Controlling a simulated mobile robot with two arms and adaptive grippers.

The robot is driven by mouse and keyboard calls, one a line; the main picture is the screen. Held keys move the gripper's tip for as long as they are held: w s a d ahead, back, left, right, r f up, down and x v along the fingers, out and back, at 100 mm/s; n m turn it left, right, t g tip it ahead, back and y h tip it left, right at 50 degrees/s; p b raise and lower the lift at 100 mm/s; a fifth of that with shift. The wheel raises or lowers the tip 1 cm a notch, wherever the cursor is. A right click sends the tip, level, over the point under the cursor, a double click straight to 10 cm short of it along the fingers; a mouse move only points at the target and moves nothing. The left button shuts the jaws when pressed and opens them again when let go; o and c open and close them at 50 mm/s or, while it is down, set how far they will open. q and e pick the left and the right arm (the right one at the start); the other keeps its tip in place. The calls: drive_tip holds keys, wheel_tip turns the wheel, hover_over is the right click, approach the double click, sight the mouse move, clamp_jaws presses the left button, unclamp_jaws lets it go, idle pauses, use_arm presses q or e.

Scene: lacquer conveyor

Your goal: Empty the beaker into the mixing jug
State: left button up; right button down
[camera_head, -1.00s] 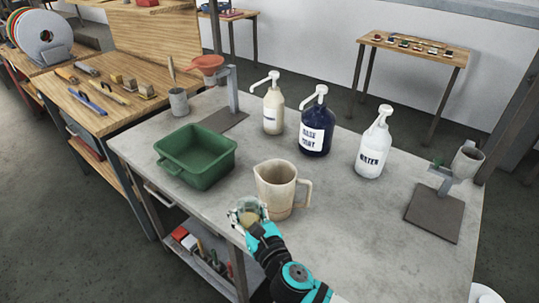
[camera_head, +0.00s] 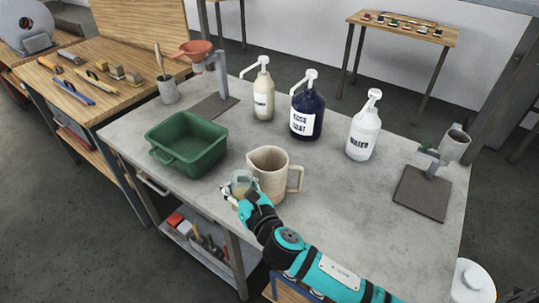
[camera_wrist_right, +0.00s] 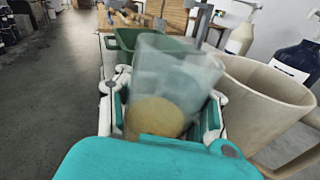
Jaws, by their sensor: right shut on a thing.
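The beaker (camera_head: 241,183) is clear and holds a yellowish content low inside. My right gripper (camera_head: 240,195) is shut on it at the front of the grey table, just left of the mixing jug. In the right wrist view the beaker (camera_wrist_right: 172,80) is between the two fingers (camera_wrist_right: 165,115), tilted slightly, with its content at the bottom. The mixing jug (camera_head: 270,172) is beige, upright, with its handle to the right. It also shows in the wrist view (camera_wrist_right: 262,90), beside the beaker. The left gripper is not in view.
A green tub (camera_head: 188,147) stands to the left on the grey table (camera_head: 340,215). Three pump bottles, cream (camera_head: 263,95), dark blue (camera_head: 307,112) and white (camera_head: 364,132), stand behind the jug. A stand with a cup (camera_head: 425,190) is at right. The right front is clear.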

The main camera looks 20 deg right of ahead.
wheel_tip(320, 180, up, 8)
drive_tip(key=w+d+m+g+p, duration=0.2)
drive_tip(key=m+p, duration=0.4)
drive_tip(key=p, duration=0.3)
drive_tip(key=shift+d+g+y+p, duration=0.3)
drive_tip(key=shift+g+y, duration=0.1)
drive_tip(key=shift+s, duration=0.1)
drive_tip(key=shift+f, duration=0.2)
drive_tip(key=shift+m, duration=0.4)
drive_tip(key=shift+a+f+g+b, duration=0.1)
drive_tip(key=shift+f+g+b, duration=0.1)
drive_tip(key=shift+g+b, duration=0.1)
drive_tip(key=shift+s+m+y, duration=0.1)
drive_tip(key=shift+m+y, duration=0.2)
